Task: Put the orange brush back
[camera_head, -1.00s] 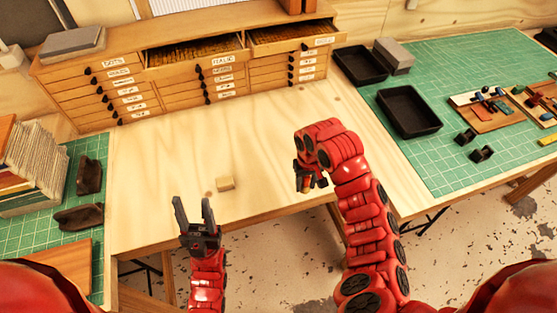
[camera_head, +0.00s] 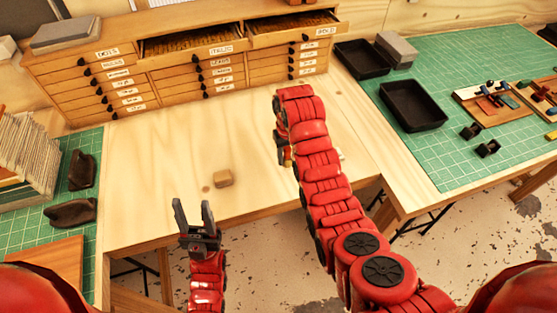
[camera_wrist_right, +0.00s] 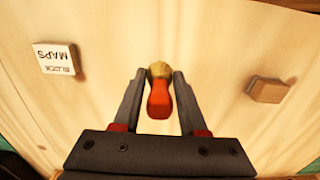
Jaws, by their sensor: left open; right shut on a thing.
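The orange brush (camera_wrist_right: 159,98) shows in the right wrist view, its orange handle toward me and its tan bristle end away. My right gripper (camera_wrist_right: 155,90) is shut on it, with a finger on each side. In the head view my right gripper (camera_head: 285,153) is over the wooden table, mostly hidden by my own red arm, and the brush is hard to make out there. My left gripper (camera_head: 194,215) is open and empty at the table's front edge.
A small wooden block (camera_head: 222,178) lies on the table, and a white-labelled block (camera_wrist_right: 56,60) shows in the wrist view. A drawer cabinet (camera_head: 205,80) with two open top drawers stands at the back. Black trays (camera_head: 412,105) sit on the green mat at right.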

